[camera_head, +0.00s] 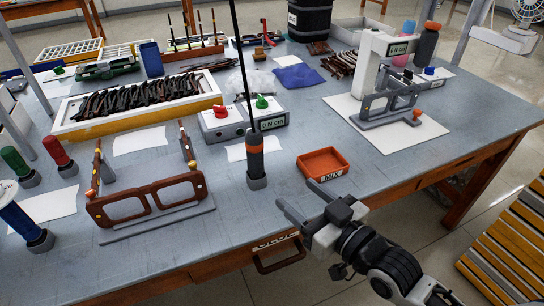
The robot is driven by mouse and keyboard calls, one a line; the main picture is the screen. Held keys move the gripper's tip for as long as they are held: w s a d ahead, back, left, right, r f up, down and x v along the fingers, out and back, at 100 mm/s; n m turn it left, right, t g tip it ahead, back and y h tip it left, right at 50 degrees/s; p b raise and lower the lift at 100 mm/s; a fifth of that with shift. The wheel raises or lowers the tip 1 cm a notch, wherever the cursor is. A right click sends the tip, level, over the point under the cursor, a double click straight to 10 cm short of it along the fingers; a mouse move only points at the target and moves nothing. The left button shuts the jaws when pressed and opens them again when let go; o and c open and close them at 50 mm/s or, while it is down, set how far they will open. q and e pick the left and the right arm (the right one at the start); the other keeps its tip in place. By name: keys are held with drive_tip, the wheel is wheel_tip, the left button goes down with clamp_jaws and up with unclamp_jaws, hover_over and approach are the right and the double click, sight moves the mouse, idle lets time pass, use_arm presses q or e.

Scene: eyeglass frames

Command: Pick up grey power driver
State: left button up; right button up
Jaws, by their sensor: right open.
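A dark grey power driver (255,152) with an orange band stands upright in a small grey holder (257,182) near the table's front edge. A thin black rod or cord rises above it. Another dark grey driver-like tool (426,46) stands at the back right, behind the white N·cm device. My right gripper (297,195) comes in from the lower right. Its two fingers are apart with nothing between them, a little right of the front grey driver and lower in the picture, not touching it. My left gripper is out of view.
An orange MIX tray (322,163) lies just beyond my right gripper. Brown eyeglass frames (148,199) stand on a grey fixture to the left. Green (14,160), red (56,151) and blue (18,218) drivers stand at the far left. The grey table (370,182) is clear right of the tray.

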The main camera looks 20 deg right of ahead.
sight(260, 152)
drive_tip(key=shift+t, duration=0.3)
drive_tip(key=x, duration=0.3)
drive_tip(key=r+x, duration=0.1)
drive_tip(key=x, duration=0.6)
drive_tip(key=shift+w+d+r, duration=0.2)
drive_tip(key=shift+r, duration=0.15)
drive_tip(key=shift+x, duration=2.85)
drive_tip(key=shift+a+f, duration=0.1)
clamp_jaws()
